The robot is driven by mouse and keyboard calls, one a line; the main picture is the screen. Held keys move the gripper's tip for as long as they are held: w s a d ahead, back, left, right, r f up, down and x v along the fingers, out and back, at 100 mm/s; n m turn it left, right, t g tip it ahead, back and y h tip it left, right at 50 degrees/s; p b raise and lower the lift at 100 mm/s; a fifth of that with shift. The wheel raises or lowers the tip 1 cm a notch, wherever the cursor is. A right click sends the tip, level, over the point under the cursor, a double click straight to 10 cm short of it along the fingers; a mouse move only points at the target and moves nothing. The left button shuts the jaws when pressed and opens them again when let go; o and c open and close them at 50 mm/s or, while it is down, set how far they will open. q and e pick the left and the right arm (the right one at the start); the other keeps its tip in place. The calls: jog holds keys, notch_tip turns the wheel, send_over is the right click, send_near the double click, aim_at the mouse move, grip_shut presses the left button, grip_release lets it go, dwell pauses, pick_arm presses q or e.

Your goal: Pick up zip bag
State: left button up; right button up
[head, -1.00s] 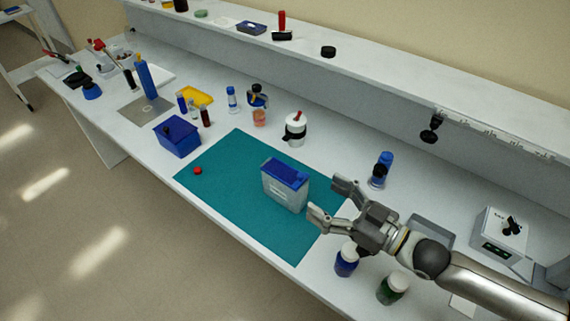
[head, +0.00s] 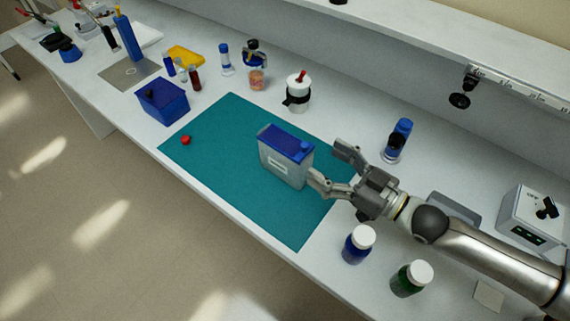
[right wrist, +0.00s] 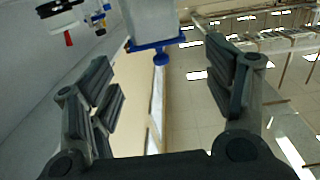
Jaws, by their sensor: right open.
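The likely zip bag is a pale, boxy upright container (head: 284,166) with a blue top and a small blue knob. It stands on the teal mat (head: 225,165). In the right wrist view its pale body (right wrist: 152,18) and blue rim show at the top, between and beyond my fingers. My right gripper (head: 328,163) is open and empty, just right of the bag, its fingers pointing towards it. One fingertip overlaps the bag's lower right edge in the head view; I cannot tell whether they touch. My left gripper is not in view.
Two white-capped jars, blue (head: 357,245) and green (head: 408,280), stand below my right arm. A blue-topped bottle (head: 397,141) stands behind the gripper. A small red object (head: 186,140) lies on the mat's left, near a blue box (head: 163,103). The mat's front is clear.

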aim_at(290, 146)
jog(key=x, duration=0.2)
jog(key=f+x, duration=0.1)
jog(key=x, duration=0.2)
jog(key=shift+a+f, duration=0.1)
jog(key=shift+f, duration=0.05)
jog(key=x, duration=0.1)
jog(key=p+x, duration=0.1)
jog(key=x, duration=0.1)
jog(key=p+x, duration=0.1)
jog(key=x, duration=0.1)
jog(key=shift+w+f, duration=0.15)
jog(key=shift+f, duration=0.2)
jog(key=shift+w+a+f, duration=0.1)
jog(key=shift+w+a, duration=0.05)
jog(key=shift+a, duration=0.1)
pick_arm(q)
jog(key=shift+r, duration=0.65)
pick_arm(e)
jog(key=shift+d, duration=0.1)
jog(key=c, duration=1.3)
jog(key=shift+c, duration=0.3)
